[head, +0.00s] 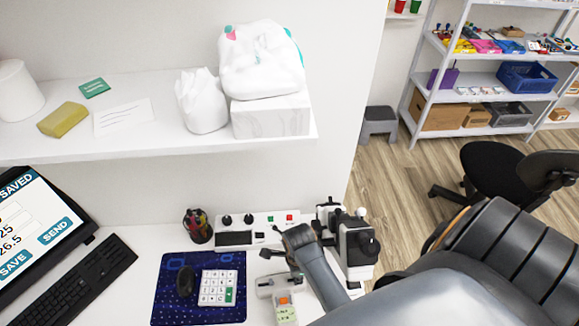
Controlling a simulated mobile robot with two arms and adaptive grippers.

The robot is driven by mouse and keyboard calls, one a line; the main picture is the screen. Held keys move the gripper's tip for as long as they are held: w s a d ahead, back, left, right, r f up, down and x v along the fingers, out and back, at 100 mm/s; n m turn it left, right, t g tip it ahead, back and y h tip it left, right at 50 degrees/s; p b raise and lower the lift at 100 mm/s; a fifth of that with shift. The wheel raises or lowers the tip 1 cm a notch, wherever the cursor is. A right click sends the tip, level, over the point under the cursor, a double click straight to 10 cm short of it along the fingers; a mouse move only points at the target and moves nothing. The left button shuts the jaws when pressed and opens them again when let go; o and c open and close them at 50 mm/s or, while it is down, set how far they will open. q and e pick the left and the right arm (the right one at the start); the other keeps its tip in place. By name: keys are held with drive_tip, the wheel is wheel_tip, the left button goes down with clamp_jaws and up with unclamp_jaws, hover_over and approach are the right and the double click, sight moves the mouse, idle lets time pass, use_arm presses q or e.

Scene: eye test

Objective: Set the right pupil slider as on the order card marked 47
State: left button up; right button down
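My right arm comes in from the lower right, and its dark gripper (282,265) is over the right part of the desk. It is small and partly hidden by its own links, so I cannot tell how far its fingers are apart. A white and black instrument (356,245) stands just right of it. A small pale device (285,312) with an orange button and a greenish face lies below the gripper, partly hidden by my arm. I cannot make out the right pupil slider or a card marked 47. My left gripper is not in view.
A control panel (262,222) with knobs stands behind the gripper. A pen cup (198,228), keypad (216,287) on a blue mat (168,301), keyboard (77,281) and screen (35,225) fill the left. The shelf (150,142) above holds a paper (123,116) and a white box (270,118).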

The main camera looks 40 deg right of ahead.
drive_tip(key=c, duration=1.3)
unclamp_jaws()
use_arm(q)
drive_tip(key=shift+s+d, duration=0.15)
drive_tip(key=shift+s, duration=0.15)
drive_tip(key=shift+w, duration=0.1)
